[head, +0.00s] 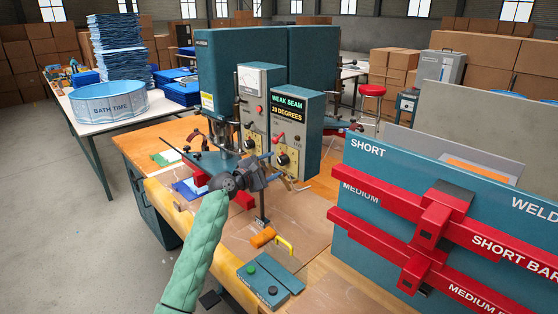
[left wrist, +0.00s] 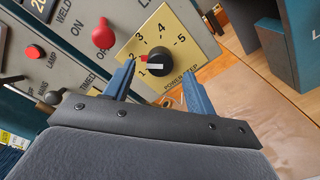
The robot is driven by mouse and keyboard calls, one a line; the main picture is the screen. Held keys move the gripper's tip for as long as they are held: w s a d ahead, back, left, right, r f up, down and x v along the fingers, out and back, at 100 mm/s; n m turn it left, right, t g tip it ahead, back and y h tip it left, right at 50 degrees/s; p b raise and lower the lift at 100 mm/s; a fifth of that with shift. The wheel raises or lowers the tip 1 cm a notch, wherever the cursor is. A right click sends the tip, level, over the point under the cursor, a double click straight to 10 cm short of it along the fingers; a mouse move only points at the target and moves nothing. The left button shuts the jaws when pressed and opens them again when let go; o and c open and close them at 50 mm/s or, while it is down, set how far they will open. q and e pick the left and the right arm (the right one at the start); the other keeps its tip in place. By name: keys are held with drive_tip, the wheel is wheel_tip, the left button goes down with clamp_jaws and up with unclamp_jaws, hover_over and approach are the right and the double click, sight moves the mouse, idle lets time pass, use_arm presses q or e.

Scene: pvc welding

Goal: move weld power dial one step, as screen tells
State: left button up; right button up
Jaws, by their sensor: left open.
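The control box (head: 297,125) of the welder has a screen (head: 287,107) reading "WEAK SEAM" and a second line that looks like "20 DEGREES". Below it is a black power dial (head: 283,159) on a yellow plate. My left gripper (head: 266,171) is open in front of the box. In the wrist view its blue fingers (left wrist: 157,78) stand either side of the dial, apparently not touching it.
A red knob (left wrist: 103,35) and a red lamp (left wrist: 34,52) sit left of the dial. A second control box (head: 260,98) stands beside it. A button box (head: 269,283) and an orange-handled tool (head: 263,237) lie on the bench. A blue rack with red bars (head: 390,190) stands at right.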

sight(280, 162)
use_arm(q)
drive_tip(key=shift+p+x, duration=0.4)
drive_tip(key=shift+x, duration=1.25)
use_arm(e)
drive_tip(key=shift+s+d+f, duration=0.15)
drive_tip(key=shift+d+f, duration=0.05)
drive_tip(key=shift+f, duration=0.45)
drive_tip(key=shift+s+d+f, duration=0.15)
drive_tip(key=shift+f, duration=0.5)
use_arm(q)
drive_tip(key=c, duration=1)
drive_tip(key=shift+f, duration=0.1)
use_arm(e)
drive_tip(key=shift+f, duration=0.1)
use_arm(q)
drive_tip(key=m+b, duration=0.5)
drive_tip(key=shift+f+b, duration=0.2)
drive_tip(key=shift+b, duration=0.15)
drive_tip(key=m+b, duration=0.2)
drive_tip(key=m, duration=0.1)
drive_tip(key=shift+m+b, duration=0.4)
drive_tip(key=shift+r, duration=0.1)
use_arm(e)
drive_tip(key=w+a+r, duration=0.1)
drive_tip(key=r, duration=1.4)
drive_tip(key=w+a+r, duration=0.2)
drive_tip(key=r, duration=1.2)
drive_tip(key=shift+w+a+r+y, duration=0.2)
drive_tip(key=shift+a+r+y, duration=0.1)
drive_tip(key=shift+r, duration=0.1)
